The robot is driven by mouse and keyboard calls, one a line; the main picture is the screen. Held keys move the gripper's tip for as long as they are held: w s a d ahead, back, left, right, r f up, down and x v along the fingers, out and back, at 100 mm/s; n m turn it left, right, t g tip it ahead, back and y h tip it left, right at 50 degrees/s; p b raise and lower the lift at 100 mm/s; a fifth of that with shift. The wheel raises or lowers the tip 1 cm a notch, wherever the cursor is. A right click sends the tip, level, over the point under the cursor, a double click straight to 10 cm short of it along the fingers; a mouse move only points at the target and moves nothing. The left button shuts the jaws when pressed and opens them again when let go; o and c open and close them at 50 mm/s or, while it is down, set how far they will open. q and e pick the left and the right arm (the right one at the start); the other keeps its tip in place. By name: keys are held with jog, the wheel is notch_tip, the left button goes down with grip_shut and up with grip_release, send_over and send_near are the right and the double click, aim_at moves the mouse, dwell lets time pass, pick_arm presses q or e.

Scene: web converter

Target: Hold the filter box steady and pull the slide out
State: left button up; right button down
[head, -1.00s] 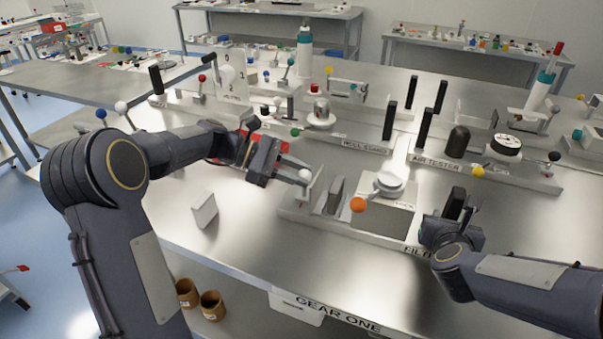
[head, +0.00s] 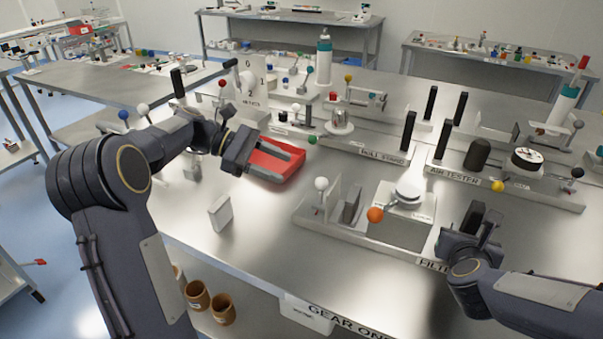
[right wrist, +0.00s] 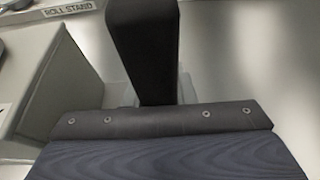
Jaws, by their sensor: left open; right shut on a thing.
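The filter box (head: 400,232) is a grey metal box on a base plate, its front label partly covered by my right arm. A black upright handle (head: 474,214) stands at its right end; it also shows in the right wrist view (right wrist: 146,50). My right gripper (head: 480,226) is shut on this handle. At the box's left end, a white ball knob (head: 321,184) stands on a stem beside upright grey plates (head: 352,205). I cannot tell which part is the slide. My left gripper (head: 282,157) is open and empty, over a red tray, up and left of the knob and apart from it.
The red tray (head: 262,172) lies behind and left of the box. A small white block (head: 220,213) stands near the front edge. An orange ball (head: 375,215) and a pale round knob (head: 410,187) sit at the box. The roll stand and air tester (head: 462,180) are behind.

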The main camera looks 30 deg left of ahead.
pick_arm(q)
jog(key=shift+v, duration=1.5)
pick_arm(e)
jog(key=shift+s+d+f, duration=0.15)
jog(key=shift+f, duration=0.55)
pick_arm(q)
jog(key=shift+f, duration=0.15)
pick_arm(e)
jog(key=shift+r, duration=0.35)
jog(key=c, duration=1.3)
grip_release()
jog(key=shift+o, duration=0.9)
jog(key=shift+r, duration=0.25)
jog(key=v, duration=1.1)
jog(key=shift+s+r, duration=0.25)
jog(key=shift+s, duration=0.1)
pick_arm(q)
jog(key=shift+d, duration=0.1)
